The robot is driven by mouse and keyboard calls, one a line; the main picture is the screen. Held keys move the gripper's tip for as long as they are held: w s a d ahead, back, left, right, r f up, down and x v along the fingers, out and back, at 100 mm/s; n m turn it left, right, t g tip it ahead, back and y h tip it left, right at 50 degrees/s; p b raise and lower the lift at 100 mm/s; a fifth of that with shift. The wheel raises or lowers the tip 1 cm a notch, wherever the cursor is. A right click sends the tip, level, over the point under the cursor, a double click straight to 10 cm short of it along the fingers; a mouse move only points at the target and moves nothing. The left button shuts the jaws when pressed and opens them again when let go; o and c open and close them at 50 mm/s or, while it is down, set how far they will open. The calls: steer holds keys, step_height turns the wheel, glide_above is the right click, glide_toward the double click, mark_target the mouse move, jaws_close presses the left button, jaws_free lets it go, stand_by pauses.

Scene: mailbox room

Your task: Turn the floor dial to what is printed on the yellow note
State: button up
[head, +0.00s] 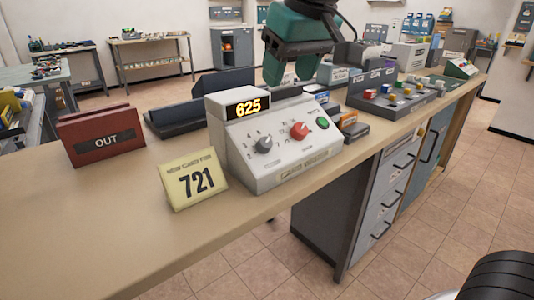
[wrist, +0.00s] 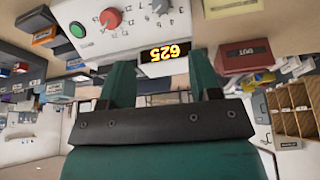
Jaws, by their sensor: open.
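A pale grey console (head: 282,165) stands on the counter, its lit display (head: 248,108) reading 625. Its sloped face carries a grey dial (head: 264,145), a red dial (head: 299,131) and a green button (head: 322,123). The dial labels are too small to read, so I cannot tell which is the floor dial. The yellow note (head: 194,180) stands left of the console and reads 721 in large print. My gripper (head: 290,78) is open and empty, above and behind the console. The wrist view shows the console upside down, with the red dial (wrist: 110,17) and display (wrist: 164,52).
A red OUT tray (head: 100,136) sits left on the counter. Dark trays (head: 175,117) lie behind the console. Several small items, including an orange and dark one (head: 350,126), stand close to its right. The front-left counter is clear.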

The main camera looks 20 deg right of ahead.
mark_target(267, 142)
steer(key=b+x, duration=0.2)
steer(key=x, duration=1.4)
steer(key=shift+w+f, duration=0.1)
steer(key=shift+f, duration=0.2)
steer(key=c, duration=0.9)
steer(key=shift+r+m, duration=0.15)
steer(key=shift+m, duration=0.15)
steer(key=m+p, duration=0.1)
steer(key=m, duration=0.1)
steer(key=shift+d+m+y+p, duration=0.1)
steer(key=shift+m+y+p, duration=0.2)
steer(key=shift+p, duration=0.1)
steer(key=shift+m+y+p, duration=0.5)
steer(key=shift+m+p, duration=0.7)
steer(key=shift+m, duration=0.9)
